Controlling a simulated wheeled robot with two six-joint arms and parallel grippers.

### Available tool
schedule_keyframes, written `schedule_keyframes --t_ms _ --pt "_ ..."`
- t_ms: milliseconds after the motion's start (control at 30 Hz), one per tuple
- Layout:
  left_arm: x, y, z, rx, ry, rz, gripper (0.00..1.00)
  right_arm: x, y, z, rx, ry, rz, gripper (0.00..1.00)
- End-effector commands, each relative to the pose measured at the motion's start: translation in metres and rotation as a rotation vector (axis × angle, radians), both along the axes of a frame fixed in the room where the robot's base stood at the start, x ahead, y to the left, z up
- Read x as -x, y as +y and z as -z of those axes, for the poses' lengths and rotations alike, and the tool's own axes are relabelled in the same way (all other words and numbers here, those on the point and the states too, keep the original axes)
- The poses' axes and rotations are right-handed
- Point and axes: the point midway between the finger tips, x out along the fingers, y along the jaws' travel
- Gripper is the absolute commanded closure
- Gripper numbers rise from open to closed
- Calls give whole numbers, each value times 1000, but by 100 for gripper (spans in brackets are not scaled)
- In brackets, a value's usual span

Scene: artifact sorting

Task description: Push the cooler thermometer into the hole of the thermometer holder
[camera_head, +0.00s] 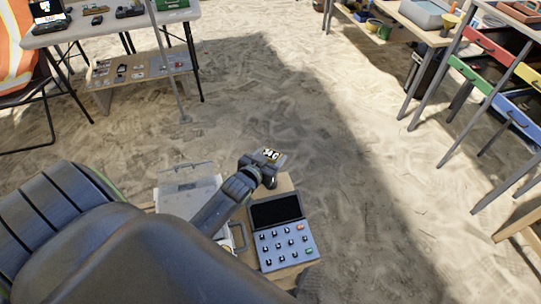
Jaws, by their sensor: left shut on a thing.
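My left gripper (262,172) reaches over a small wooden surface from the lower left. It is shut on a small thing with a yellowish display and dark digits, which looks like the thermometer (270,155). The digits are too small to read surely. The thing is at the far end of the gripper, near the surface's far edge. I cannot make out a thermometer holder or its hole; the arm and gripper may hide it. My right gripper is not in view.
A grey keypad device (286,240) with a dark screen lies right of the gripper. A pale box with a clear lid (188,182) is left of it. Sandy ground lies beyond. A white table (90,28) stands far left, and coloured drawers (487,43) far right.

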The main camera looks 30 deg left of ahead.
Motion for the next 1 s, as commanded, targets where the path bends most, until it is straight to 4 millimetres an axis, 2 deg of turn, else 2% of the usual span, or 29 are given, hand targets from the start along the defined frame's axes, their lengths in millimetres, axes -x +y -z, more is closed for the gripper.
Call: schedule_keyframes --t_ms 1000 --pt "0 0 0 0 -1 0 67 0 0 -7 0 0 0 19"
